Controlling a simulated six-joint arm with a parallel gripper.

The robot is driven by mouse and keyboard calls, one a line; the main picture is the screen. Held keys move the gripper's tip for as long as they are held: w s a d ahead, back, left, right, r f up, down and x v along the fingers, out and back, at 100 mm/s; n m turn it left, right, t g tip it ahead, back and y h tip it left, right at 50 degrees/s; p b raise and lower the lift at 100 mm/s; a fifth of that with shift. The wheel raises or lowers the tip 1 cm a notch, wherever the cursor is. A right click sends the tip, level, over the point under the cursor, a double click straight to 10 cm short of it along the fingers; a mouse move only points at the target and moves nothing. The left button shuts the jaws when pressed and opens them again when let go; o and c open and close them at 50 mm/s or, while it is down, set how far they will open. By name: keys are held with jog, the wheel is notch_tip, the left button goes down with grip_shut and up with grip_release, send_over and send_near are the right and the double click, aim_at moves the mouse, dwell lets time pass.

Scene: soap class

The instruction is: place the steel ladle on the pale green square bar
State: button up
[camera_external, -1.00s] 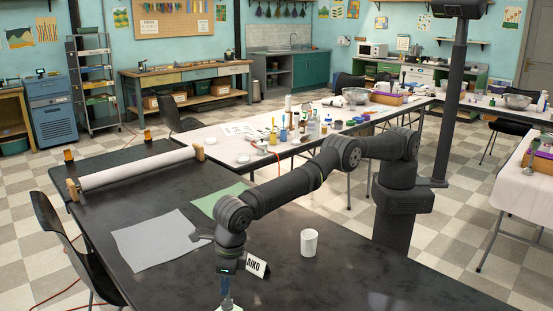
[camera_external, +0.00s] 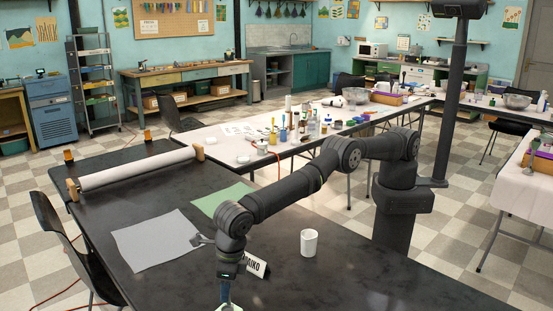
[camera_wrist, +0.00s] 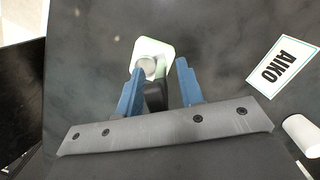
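The pale green square bar (camera_wrist: 160,47) lies on the dark table in the wrist view, just beyond my fingertips. The steel ladle's round bowl (camera_wrist: 147,66) appears over the bar's near part; I cannot tell whether it touches it. The ladle's dark handle runs back between my blue fingers. My gripper (camera_wrist: 160,68) is open, with a clear gap between the handle and the right finger; the left finger is close beside the handle. In the external view my gripper (camera_external: 225,289) points down at the bottom edge, and the ladle and bar are barely discernible there.
An AIKO name card (camera_wrist: 284,67) stands to the right of my gripper, with a white cup (camera_external: 309,242) farther right. A grey sheet (camera_external: 155,240), a green sheet (camera_external: 222,200) and a white roll (camera_external: 138,167) lie farther back. Much of the black table is clear.

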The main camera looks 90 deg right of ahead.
jog(key=r, duration=0.4)
jog(key=s+r, duration=0.1)
jog(key=r, duration=0.6)
jog(key=shift+s+r, duration=0.35)
jog(key=shift+s, duration=0.05)
jog(key=f, duration=0.4)
jog(key=w+f, duration=0.1)
jog(key=f, duration=0.7)
jog(key=shift+w+f, duration=0.3)
jog(key=shift+w, duration=0.1)
notch_tip(320, 180, up, 3)
jog(key=shift+r, duration=0.8)
